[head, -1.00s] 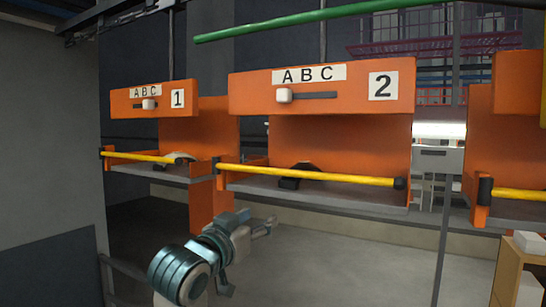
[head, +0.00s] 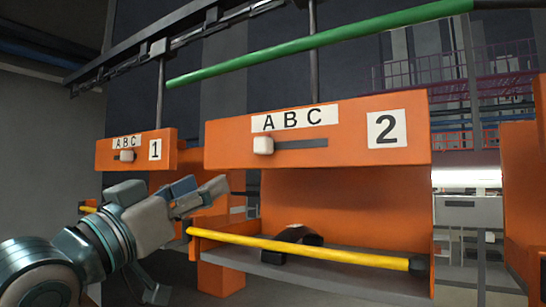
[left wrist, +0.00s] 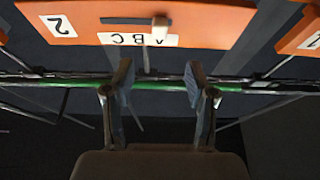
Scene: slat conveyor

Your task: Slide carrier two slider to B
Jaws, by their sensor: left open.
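Carrier two (head: 350,138) is an orange carrier with a "2" label and an ABC strip (head: 294,117). Its white slider (head: 263,145) sits at the left end of the dark slot (head: 305,144), below the A. My left gripper (head: 208,192) is left of and below that slider, apart from it. In the left wrist view, which is upside down, my left gripper (left wrist: 158,78) is open with nothing between its fingers. Carrier two (left wrist: 210,18) and its slider (left wrist: 160,27) show beyond the fingertips there. My right gripper is not in view.
Carrier one (head: 108,152), with its own slider (head: 127,155), hangs to the left, partly behind my left arm. A yellow bar (head: 310,250) crosses carrier two's front below the slider. A green bar (head: 320,42) runs overhead. Another orange carrier (head: 519,190) stands at the right edge.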

